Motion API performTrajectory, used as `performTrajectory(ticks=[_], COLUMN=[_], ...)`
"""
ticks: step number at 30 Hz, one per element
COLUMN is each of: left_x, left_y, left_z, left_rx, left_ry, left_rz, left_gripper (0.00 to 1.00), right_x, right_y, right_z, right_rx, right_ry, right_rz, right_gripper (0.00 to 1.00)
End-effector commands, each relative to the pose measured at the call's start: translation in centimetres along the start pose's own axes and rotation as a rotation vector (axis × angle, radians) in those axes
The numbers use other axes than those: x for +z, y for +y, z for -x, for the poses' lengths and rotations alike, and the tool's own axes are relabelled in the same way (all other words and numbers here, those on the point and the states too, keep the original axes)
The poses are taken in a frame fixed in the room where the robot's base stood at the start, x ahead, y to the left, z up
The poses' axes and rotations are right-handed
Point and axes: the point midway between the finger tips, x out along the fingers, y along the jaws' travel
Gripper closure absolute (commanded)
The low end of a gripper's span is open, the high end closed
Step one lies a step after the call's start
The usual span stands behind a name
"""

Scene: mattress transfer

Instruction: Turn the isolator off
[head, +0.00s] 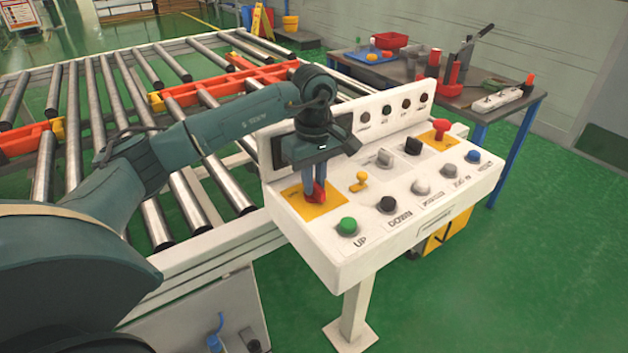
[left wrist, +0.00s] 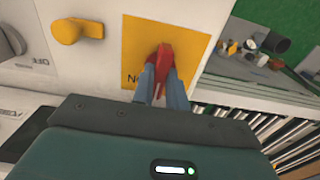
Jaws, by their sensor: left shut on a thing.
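The isolator is a red rotary handle (head: 318,194) on a yellow plate (head: 297,203) at the left end of the white control panel (head: 345,262). My left gripper (head: 316,188) reaches down over it and is shut on the red handle. In the left wrist view the red handle (left wrist: 164,56) stands between my two blue-grey fingers (left wrist: 166,82), on its yellow plate (left wrist: 190,42). The label on the plate is partly hidden by the fingers. My right gripper is not in view.
Close to the handle are a yellow knob (head: 359,181), a green UP button (head: 347,226) and a black DOWN button (head: 387,204). A red button (head: 441,130) is at the panel's far end. The roller conveyor (head: 160,220) lies left, and a cluttered table (head: 500,108) stands behind.

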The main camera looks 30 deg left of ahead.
Motion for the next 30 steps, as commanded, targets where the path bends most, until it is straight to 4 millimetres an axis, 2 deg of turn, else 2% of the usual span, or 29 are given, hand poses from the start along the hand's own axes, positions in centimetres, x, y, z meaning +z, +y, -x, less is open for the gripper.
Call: performTrajectory(ticks=[18, 30], left_x=[-0.11, -0.12], left_y=[-0.02, -0.04], left_z=[0.02, 0.01], left_rx=[0.001, 0.001], left_ry=[0.003, 0.003], left_rz=[0.566, 0.779], left_gripper=[1.00, 1.00], right_x=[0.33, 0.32], right_y=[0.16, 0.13], right_z=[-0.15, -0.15], right_rx=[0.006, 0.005], right_ry=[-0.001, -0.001], right_rz=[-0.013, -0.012], right_gripper=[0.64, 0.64])
